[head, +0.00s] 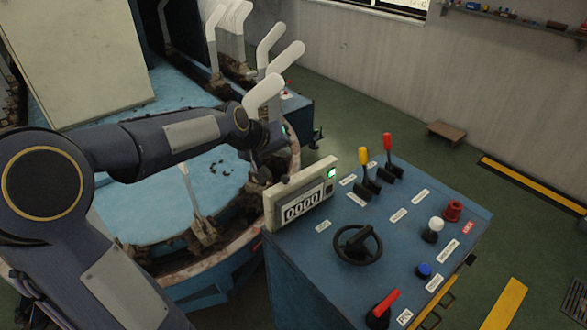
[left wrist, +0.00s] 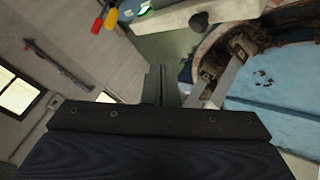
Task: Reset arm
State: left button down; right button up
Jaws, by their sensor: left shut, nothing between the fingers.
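My left arm comes in from the left in the head view, over the round blue machine table (head: 150,205). My left gripper (head: 277,140) is at the table's right rim, just behind the counter box, and small and dark there. In the left wrist view the left gripper (left wrist: 161,75) has its fingers together with nothing between them. A white foot-shaped form (head: 264,92) stands right behind my left wrist; its lower part is hidden. More white forms (head: 288,57) stand in a row along the far rim. My right gripper is in no view.
A blue control panel (head: 400,225) stands at the right, with a counter box (head: 302,195) reading 0000, levers, a black handwheel (head: 357,244) and buttons. A pale panel (head: 80,55) stands at the upper left. Green floor is open beyond the control panel, with a small brown step (head: 446,132).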

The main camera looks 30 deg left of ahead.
pick_arm(q)
jog(key=s+d+f+m+g, duration=0.1)
jog(key=s+d, duration=0.3)
jog(key=s, duration=0.5)
jog(key=s+d+f+m+g+h, duration=0.1)
jog(key=s+d+f+m, duration=0.1)
jog(key=s, duration=0.7)
jog(key=s+d+f+m+g+h, duration=0.1)
jog(key=s+d, duration=0.4)
jog(key=s, duration=0.5)
jog(key=shift+d+f+m, duration=0.35)
jog(key=shift+f+m, duration=0.25)
jog(key=shift+f, duration=0.2)
